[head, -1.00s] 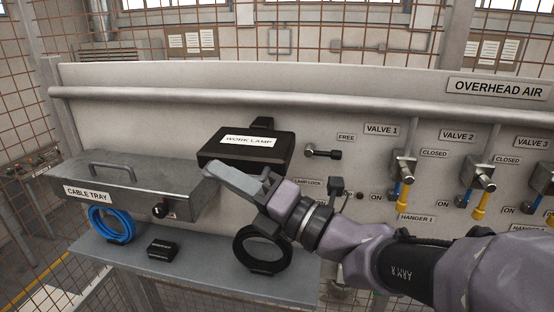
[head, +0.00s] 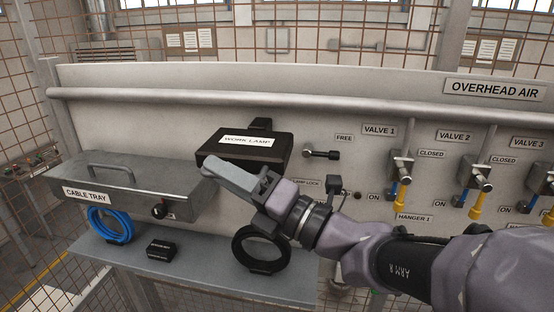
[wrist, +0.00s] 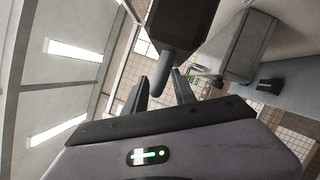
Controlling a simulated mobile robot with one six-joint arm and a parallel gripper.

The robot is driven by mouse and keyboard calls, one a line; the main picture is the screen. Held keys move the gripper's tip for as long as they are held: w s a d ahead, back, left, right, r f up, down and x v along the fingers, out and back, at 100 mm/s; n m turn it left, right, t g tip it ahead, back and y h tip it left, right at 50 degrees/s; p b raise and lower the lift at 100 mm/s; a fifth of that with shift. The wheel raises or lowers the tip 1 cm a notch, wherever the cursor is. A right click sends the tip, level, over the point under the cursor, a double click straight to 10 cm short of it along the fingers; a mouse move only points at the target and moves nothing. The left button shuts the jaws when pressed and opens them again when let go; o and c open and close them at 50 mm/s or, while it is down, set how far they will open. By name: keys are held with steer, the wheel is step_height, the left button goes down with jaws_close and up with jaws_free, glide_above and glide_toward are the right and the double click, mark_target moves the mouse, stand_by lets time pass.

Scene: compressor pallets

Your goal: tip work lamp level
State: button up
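The work lamp (head: 222,150) is a dark box with a white WORK LAMP label, mounted on the panel and apparently tilted. My gripper (head: 232,176) is just below and in front of its lower front edge in the head view. In the wrist view, the lamp (wrist: 184,18) hangs at the top, with a rounded grey bar (wrist: 162,78) reaching down from it. My gripper's fingers (wrist: 162,93) stand apart, with the bar's end between them and gaps on both sides. Contact cannot be told. A dark lever (head: 322,154) sits below the FREE label, above the LAMP LOCK label (head: 307,183).
The grey cable tray box (head: 130,184) is left of my gripper. Below, a shelf (head: 200,278) bears a blue cable coil (head: 110,224), a small black block (head: 161,249) and a black ring (head: 262,250). Valves with yellow and blue handles (head: 402,176) are at right.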

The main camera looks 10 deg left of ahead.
steer(key=b+v, duration=0.6)
steer(key=v, duration=1.1)
steer(key=shift+d, duration=0.2)
steer(key=shift+s, duration=0.15)
steer(key=s+a+f+n+g+h+b, duration=0.1)
steer(key=s+f+n+g+h+b, duration=0.15)
steer(key=f+n+b, duration=0.75)
steer(key=s+a+f+g+h+b, duration=0.1)
steer(key=s+f+h+b, duration=0.3)
steer(key=f, duration=1.2)
steer(key=s+a+f+n+g+h+b, duration=0.15)
steer(key=s+f+n+b, duration=0.3)
steer(key=f+b, duration=0.65)
steer(key=w+d+f+n+t+h+b, duration=0.1)
steer(key=d+f+n+h+b, duration=0.3)
steer(key=f+n+b, duration=0.3)
steer(key=d+f+n+t+h+b, duration=0.1)
steer(key=d+f+n+h+b, duration=0.3)
steer(key=f, duration=1.2)
steer(key=d+n+b, duration=0.3)
steer(key=n, duration=0.1)
steer(key=shift+w+d+n+t+h, duration=0.25)
steer(key=shift+w+n+t+h, duration=0.1)
steer(key=shift+w+t+h, duration=0.05)
